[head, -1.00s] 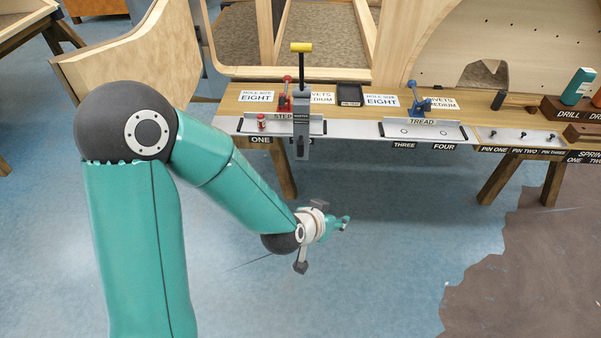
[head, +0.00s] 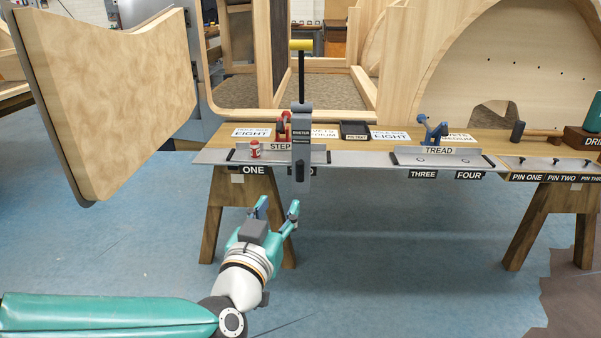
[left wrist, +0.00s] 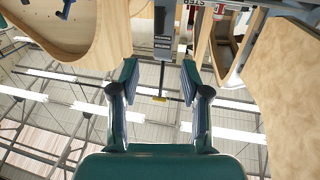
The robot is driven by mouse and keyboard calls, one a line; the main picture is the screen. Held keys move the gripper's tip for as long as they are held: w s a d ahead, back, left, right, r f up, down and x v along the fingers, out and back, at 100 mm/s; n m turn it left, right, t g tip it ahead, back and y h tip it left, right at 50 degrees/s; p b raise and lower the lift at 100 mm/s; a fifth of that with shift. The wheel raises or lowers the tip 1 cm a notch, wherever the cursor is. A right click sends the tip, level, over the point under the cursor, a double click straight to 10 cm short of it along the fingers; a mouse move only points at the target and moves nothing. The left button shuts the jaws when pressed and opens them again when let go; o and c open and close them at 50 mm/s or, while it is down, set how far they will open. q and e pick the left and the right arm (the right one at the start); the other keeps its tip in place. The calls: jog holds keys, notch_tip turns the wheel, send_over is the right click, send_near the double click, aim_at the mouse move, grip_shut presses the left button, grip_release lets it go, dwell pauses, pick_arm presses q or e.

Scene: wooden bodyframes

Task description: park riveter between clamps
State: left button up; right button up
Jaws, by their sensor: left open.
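The riveter (head: 301,135) stands upright at the bench's front edge, a grey body with a black rod and a yellow top. It hangs partly below the edge, in front of the STEP plate and over the label beside ONE. A red clamp (head: 283,127) is just left of it and a blue clamp (head: 433,132) is farther right. My left gripper (head: 278,206) is open and empty, below and slightly left of the riveter, apart from it. In the left wrist view the riveter (left wrist: 163,45) shows upside down beyond the open fingers. My right gripper is not in view.
The wooden bench (head: 375,140) carries a black pin tray (head: 354,130), label cards and a red-and-white can (head: 255,149). A hammer (head: 535,131) lies at right. A large wooden panel (head: 115,95) stands at left. The floor before the bench is clear.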

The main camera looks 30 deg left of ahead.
pick_arm(q)
jog(key=p, duration=0.6)
send_near(299, 170)
jog(key=b+x, duration=0.2)
jog(key=x, duration=0.8)
jog(key=shift+w+a, duration=0.25)
jog(key=shift+w, duration=0.3)
jog(key=shift+r, duration=0.1)
jog(key=shift+c, duration=0.3)
jog(key=c, duration=0.8)
grip_shut()
jog(key=shift+d, duration=0.15)
